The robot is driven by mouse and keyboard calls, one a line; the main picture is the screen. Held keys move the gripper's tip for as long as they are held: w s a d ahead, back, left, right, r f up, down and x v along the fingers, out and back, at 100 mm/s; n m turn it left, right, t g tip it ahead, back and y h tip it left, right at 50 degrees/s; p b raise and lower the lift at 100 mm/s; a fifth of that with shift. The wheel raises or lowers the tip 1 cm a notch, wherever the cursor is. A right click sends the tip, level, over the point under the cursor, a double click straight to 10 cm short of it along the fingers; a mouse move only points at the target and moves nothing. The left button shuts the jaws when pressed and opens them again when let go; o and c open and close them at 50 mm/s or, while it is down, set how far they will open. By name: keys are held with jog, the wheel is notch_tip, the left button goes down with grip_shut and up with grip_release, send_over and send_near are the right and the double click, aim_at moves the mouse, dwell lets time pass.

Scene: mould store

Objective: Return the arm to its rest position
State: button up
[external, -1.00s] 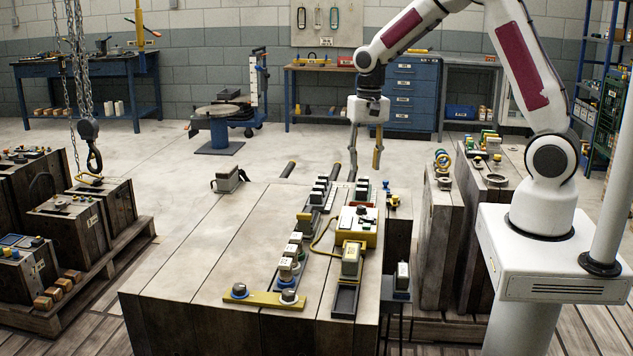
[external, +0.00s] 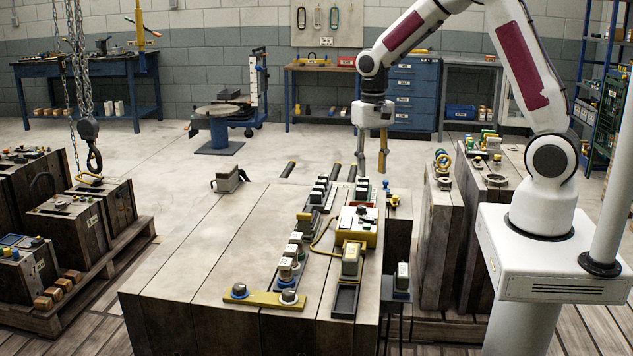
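My gripper (external: 372,165) hangs pointing down at the end of my white arm with dark red panels, near the far right end of the big wooden block. Its two fingers are apart and I see nothing between them. In the picture the fingertips end just above the small parts at the far end of the block; I cannot tell the exact height or depth between them.
The wooden block (external: 222,250) carries a row of small grey and white parts, a yellow-and-white box (external: 358,220) and a yellow bar (external: 264,299). More wooden blocks (external: 443,235) stand to the right. A chain hook (external: 93,155) hangs at the left. The floor behind is mostly clear.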

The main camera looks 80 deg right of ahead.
jog(key=s+a+r+n+t, duration=0.5)
jog(key=s+a+r+n, duration=0.6)
jog(key=s+a+r, duration=0.6)
jog(key=shift+s+a+r+t, duration=0.2)
jog(key=shift+s+a+t, duration=0.2)
jog(key=shift+s+a, duration=0.3)
dwell(2.5)
